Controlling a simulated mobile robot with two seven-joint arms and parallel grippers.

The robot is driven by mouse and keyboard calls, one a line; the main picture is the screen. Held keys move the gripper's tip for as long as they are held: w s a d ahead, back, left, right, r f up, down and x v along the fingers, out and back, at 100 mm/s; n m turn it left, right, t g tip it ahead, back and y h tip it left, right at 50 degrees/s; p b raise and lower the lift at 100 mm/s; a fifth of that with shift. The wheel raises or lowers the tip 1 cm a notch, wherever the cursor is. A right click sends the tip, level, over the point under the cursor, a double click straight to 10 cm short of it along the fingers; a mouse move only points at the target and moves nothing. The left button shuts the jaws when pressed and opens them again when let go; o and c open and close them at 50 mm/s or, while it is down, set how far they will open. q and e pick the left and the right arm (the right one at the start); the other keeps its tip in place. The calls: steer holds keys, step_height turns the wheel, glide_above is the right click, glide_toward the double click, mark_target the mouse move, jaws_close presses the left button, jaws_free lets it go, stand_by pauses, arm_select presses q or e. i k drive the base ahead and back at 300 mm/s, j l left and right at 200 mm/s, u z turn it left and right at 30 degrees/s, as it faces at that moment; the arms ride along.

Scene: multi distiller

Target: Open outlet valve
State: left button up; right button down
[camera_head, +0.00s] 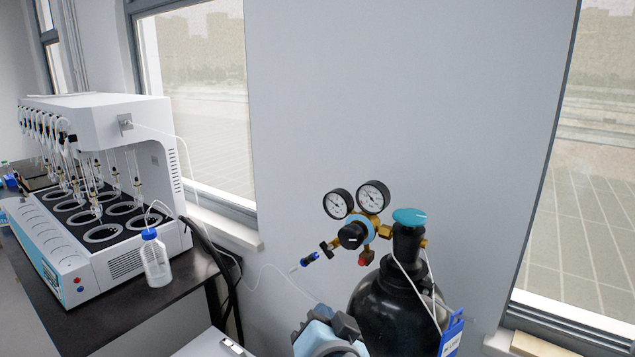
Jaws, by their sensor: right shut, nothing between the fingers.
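A black gas cylinder (390,311) stands against the wall at the lower right of centre. A brass regulator (374,222) with two round gauges (353,200) is fitted at its top. A round black knob (352,236) faces out from the regulator. A small black handle (326,246) sits on the outlet at its left, near a blue-ended fitting (311,257). A teal handwheel (409,217) tops the cylinder. My right gripper (338,322) is shut and empty, below the regulator and in front of the cylinder's left side. My left gripper is out of view.
A white multi-position distiller (107,135) stands on a dark bench (125,310) at the left. A blue-capped bottle (154,258) stands near the bench edge. A thin tube (262,268) runs towards the cylinder. A blue tag (451,336) hangs on the cylinder's right.

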mark_target(327, 249)
steer(key=k+j, duration=0.15)
steer(key=k, duration=0.3)
steer(key=k+j, duration=0.15)
steer(key=k, duration=0.25)
